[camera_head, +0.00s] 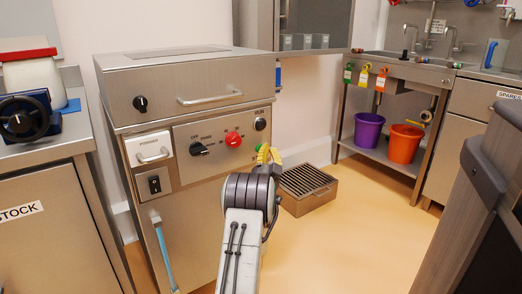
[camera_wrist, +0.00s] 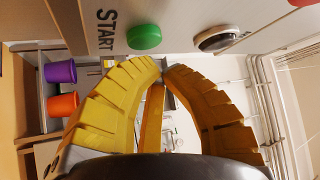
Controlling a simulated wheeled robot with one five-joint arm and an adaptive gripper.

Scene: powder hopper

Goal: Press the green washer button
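The green button (camera_wrist: 144,37) is round and sits on the metal washer panel, close to the word START, at the top of the wrist view. My gripper (camera_wrist: 161,68) has two ribbed yellow fingers whose tips come together just below the button in that picture. The gripper is shut with nothing between the tips. A small gap shows between the tips and the button; I cannot tell the exact depth. In the head view my gripper (camera_head: 267,155) is at the right end of the washer's (camera_head: 185,100) control panel and mostly covers the green button.
A red button (camera_head: 233,139), a black knob (camera_head: 198,149) and a round dial (camera_head: 260,124) share the panel. A slatted metal box (camera_head: 310,200) stands on the floor right of the washer. Purple (camera_head: 368,131) and orange (camera_head: 403,144) buckets are on a shelf.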

